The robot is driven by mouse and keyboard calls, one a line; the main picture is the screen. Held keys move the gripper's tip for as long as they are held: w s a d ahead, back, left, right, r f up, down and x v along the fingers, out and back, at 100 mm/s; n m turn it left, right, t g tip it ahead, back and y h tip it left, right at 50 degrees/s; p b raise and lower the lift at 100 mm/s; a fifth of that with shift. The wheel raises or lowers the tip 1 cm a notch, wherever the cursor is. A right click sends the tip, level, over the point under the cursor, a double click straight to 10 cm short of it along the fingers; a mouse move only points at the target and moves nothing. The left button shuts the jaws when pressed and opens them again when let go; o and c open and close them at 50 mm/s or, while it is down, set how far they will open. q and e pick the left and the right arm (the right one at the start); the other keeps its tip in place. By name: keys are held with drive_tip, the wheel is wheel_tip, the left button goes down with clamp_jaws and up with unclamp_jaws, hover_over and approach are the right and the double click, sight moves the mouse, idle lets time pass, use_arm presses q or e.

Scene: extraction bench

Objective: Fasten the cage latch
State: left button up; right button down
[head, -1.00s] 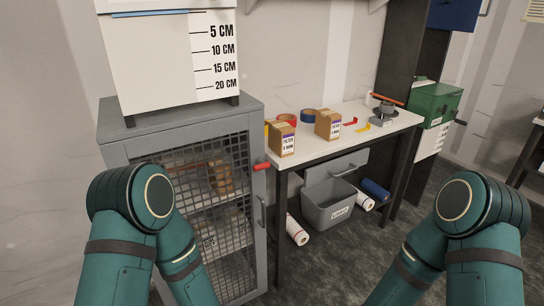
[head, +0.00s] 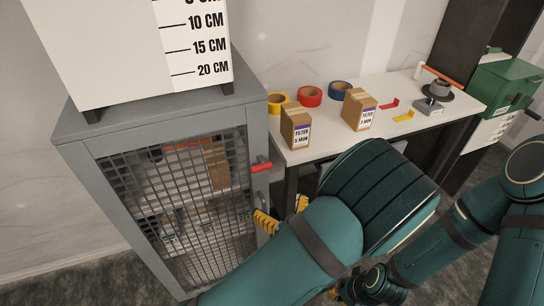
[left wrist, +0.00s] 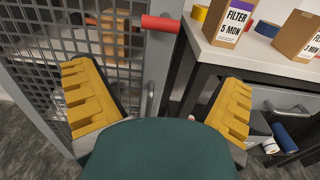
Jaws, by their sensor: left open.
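The grey cage (head: 85,125) stands at the left with its mesh door (head: 190,225) against the frame. The red latch handle (head: 261,166) sticks out sideways near the door's upper right edge; it also shows in the left wrist view (left wrist: 160,23). The grey door pull (left wrist: 151,100) is below it. My left gripper (head: 283,212) is open and empty, its yellow fingers spread below the latch and apart from it; it also shows in the left wrist view (left wrist: 157,76). My right gripper (head: 336,293) is low at the bottom, mostly hidden.
A white bench (head: 400,135) stands right of the cage. It holds filter boxes (head: 296,128), tape rolls (head: 309,96) and small red and yellow parts. A green box (head: 502,85) is at the far right. A white scale-marked container (head: 125,50) sits on the cage.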

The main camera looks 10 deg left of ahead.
sight(262, 169)
use_arm(q)
drive_tip(key=b+x, duration=0.1)
drive_tip(key=x, duration=1.2)
drive_tip(key=shift+w+a+r, duration=0.1)
drive_tip(key=shift+w+a, duration=0.1)
drive_tip(key=shift+a, duration=0.05)
drive_tip(key=c, duration=1.2)
